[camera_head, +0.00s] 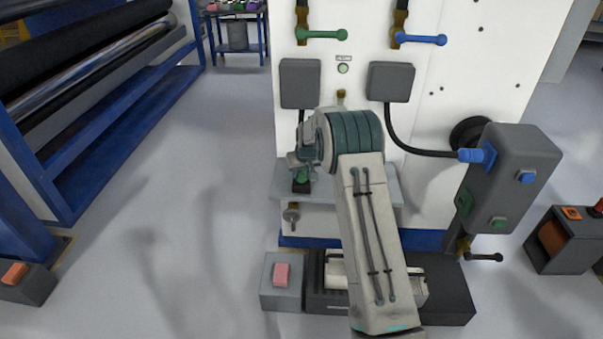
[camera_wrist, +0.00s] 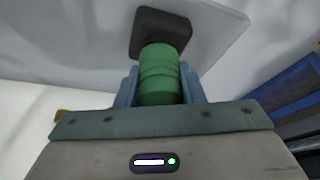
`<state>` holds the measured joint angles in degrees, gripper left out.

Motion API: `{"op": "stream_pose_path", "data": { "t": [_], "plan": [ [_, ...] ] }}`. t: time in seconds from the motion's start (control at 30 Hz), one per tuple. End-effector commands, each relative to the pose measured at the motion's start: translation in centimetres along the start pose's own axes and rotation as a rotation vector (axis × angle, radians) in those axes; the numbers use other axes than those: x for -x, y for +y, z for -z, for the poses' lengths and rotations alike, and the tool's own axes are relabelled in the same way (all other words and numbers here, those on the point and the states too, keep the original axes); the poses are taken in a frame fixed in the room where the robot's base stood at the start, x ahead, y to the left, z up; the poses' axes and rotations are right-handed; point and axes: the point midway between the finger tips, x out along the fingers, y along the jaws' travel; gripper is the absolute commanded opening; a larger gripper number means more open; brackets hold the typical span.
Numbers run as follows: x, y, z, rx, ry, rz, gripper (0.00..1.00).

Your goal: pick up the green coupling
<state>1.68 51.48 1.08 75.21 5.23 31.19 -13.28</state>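The green coupling (camera_wrist: 160,75) is a ribbed green cylinder with a dark square block (camera_wrist: 160,34) at its far end. In the wrist view it sits between the two blue-grey fingers of my gripper (camera_wrist: 160,92), which lie close against both its sides with no clear gap. In the head view my gripper (camera_head: 302,158) is over the left end of a small grey shelf (camera_head: 372,183) on the white panel. The coupling (camera_head: 302,175) shows there below the fingers, partly hidden, with its dark block at the shelf. I cannot tell whether the block touches the shelf.
The white panel (camera_head: 440,100) carries a green-handled valve (camera_head: 322,34), a blue-handled valve (camera_head: 420,39) and grey boxes. A black hose runs to a blue coupling (camera_head: 470,155) on a grey box. A grey block with a pink top (camera_head: 281,274) stands below.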

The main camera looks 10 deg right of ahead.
Motion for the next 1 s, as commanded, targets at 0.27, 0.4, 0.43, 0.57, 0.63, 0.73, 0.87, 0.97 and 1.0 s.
{"op": "stream_pose_path", "data": {
  "t": [0.27, 0.4, 0.43, 0.57, 0.63, 0.73, 0.87, 0.97, 1.0],
  "plan": [
    [0.1, 0.0, 0.0, 0.000, 0.001, 0.000, 0.08],
    [0.4, 0.0, 0.2, 0.000, 0.002, 0.000, 0.08],
    [0.6, 0.0, 0.3, 0.000, 0.003, 0.000, 0.08],
    [1.8, 0.0, 0.8, 0.000, 0.003, 0.000, 0.08],
    [2.9, 0.0, 1.3, 0.000, 0.005, 0.000, 0.08],
    [4.6, 0.7, 1.5, -0.005, 0.003, -0.002, 0.08],
    [6.9, 3.1, 0.3, -0.006, 0.003, -0.002, 0.08],
    [8.8, 4.9, -0.5, -0.005, 0.004, -0.002, 0.08],
    [9.4, 5.6, -0.9, -0.004, 0.003, -0.002, 0.08]
  ]
}}
